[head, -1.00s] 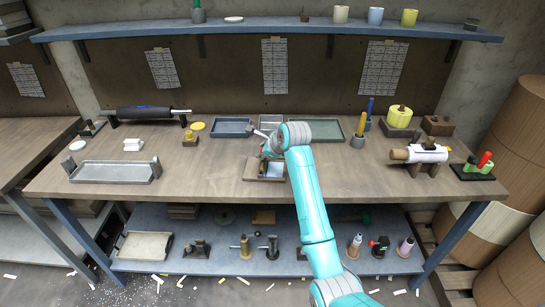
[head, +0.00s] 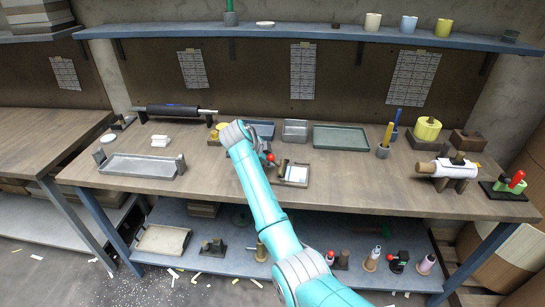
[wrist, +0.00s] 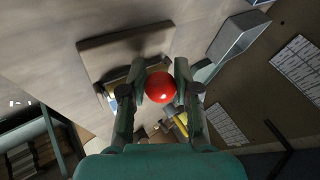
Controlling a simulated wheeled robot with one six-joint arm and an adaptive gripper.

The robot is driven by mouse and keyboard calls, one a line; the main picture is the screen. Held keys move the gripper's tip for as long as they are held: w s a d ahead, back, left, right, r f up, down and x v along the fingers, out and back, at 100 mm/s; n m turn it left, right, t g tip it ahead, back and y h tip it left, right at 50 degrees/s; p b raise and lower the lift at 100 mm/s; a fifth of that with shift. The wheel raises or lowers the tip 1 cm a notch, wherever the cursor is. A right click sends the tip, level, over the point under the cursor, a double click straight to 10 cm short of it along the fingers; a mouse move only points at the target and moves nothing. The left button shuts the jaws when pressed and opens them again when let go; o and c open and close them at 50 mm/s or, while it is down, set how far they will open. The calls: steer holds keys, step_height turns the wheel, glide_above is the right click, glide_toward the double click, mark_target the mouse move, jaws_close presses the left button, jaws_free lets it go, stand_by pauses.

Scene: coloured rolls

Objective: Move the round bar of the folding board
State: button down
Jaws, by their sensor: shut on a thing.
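The folding board (head: 298,183) is a small wooden board with a pale blue-white panel, lying mid-bench in the head view. In the wrist view, its brown board part (wrist: 122,48) lies just beyond the fingers. My gripper (head: 268,157) is at the board's left side. In the wrist view my gripper (wrist: 160,86) is shut on a round red knob (wrist: 160,88), with a finger on each side of it. The red knob also shows small in the head view (head: 271,157). The round bar itself is mostly hidden by the fingers and knob, so I cannot tell its angle.
A grey box (head: 295,130) and a green tray (head: 340,138) lie behind the board. A long grey tray (head: 140,167) is at the left. A white roll on a wooden stand (head: 447,168) is at the right. Bench space right of the board is clear.

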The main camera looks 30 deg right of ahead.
steer(key=shift+w+a+f+n+g+h, duration=0.2)
steer(key=shift+f+g+h, duration=0.2)
steer(key=shift+h, duration=0.2)
steer(key=shift+w+a+f+n+g+h, duration=0.2)
steer(key=shift+f+g+h, duration=0.15)
steer(key=shift+h, duration=0.25)
steer(key=c, duration=0.8)
jaws_free()
steer(key=shift+a, duration=0.1)
steer(key=v, duration=1.2)
